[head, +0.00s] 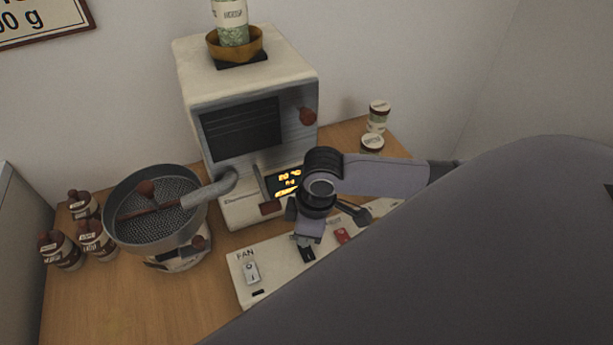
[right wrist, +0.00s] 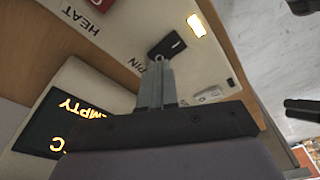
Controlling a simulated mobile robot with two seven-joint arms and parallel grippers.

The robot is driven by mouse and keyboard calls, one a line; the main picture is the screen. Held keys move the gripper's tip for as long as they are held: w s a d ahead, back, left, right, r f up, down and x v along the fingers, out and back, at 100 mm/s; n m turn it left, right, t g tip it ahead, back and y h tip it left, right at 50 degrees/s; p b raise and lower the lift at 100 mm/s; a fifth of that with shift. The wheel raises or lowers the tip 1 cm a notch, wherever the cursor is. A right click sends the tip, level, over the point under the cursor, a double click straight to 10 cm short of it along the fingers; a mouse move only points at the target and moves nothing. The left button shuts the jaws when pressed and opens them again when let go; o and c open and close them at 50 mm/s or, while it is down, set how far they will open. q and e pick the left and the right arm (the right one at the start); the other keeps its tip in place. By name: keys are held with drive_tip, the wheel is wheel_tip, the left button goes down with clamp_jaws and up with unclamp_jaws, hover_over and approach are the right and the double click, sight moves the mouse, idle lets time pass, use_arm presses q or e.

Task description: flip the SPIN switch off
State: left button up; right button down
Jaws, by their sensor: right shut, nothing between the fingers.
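The SPIN switch is the black rocker (right wrist: 168,46) in the right wrist view, on a cream control panel (right wrist: 120,35). Its label is partly covered by my fingers, leaving "PIN" readable. A lit lamp (right wrist: 196,25) glows beside it. My right gripper (right wrist: 158,62) is shut and empty, with its fingertips right at the near edge of the black rocker; I cannot tell whether they touch. In the head view the right gripper (head: 306,244) points down at the panel (head: 275,254), over the black switch. My left gripper is not in view.
The FAN switch (head: 251,271) is left of SPIN and the red HEAT switch (head: 342,235) is right of it. A roaster (head: 190,75) with a lit display (head: 288,181) stands behind the panel. A cooling pan (head: 150,235) and several jars (head: 60,250) are at left.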

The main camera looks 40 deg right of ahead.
drive_tip(key=shift+f+b, duration=0.3)
drive_tip(key=shift+f, duration=0.55)
idle(0.9)
drive_tip(key=shift+r+p, duration=0.8)
drive_tip(key=shift+r, duration=0.4)
wheel_tip(320, 180, up, 5)
drive_tip(key=shift+f, duration=0.1)
